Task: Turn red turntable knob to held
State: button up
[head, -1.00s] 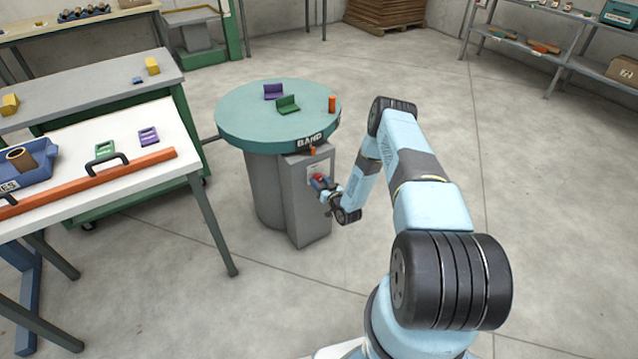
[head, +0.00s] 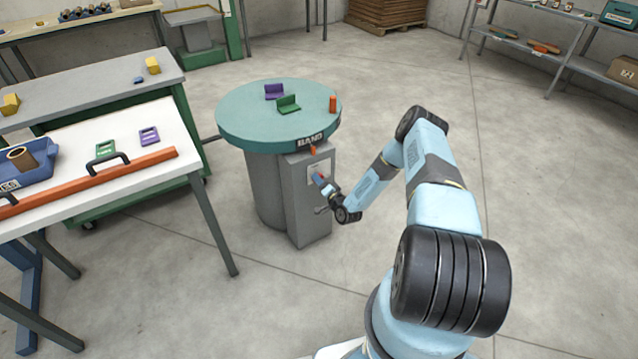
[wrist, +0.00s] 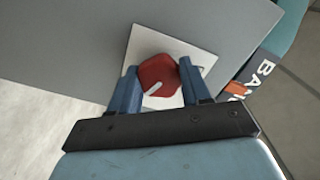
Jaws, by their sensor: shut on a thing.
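The red knob (wrist: 158,76) shows in the wrist view on a white square plate (wrist: 143,43) on the grey pedestal box (head: 308,205) below the turntable (head: 262,118). The knob carries a pale pointer mark, aimed to the lower left in the wrist view. My gripper (wrist: 160,88) has one blue finger on each side of the knob and is shut on it. In the head view my gripper (head: 320,180) reaches the front of the box and hides most of the knob and part of the plate.
On the turntable stand a purple bracket (head: 273,92), a green bracket (head: 288,103) and an orange peg (head: 332,104). A dark label (head: 310,139) is on its rim. A white table (head: 130,185) stands to the left. The floor to the right is clear.

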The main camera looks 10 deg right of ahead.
jog(key=shift+s+d+f+m, duration=0.1)
jog(key=shift+s+f+m, duration=0.05)
jog(key=shift+m, duration=0.45)
jog(key=o, duration=1.1)
jog(key=shift+c, duration=0.2)
jog(key=v, duration=1.3)
jog(key=shift+s, duration=0.25)
jog(key=shift+d, duration=0.1)
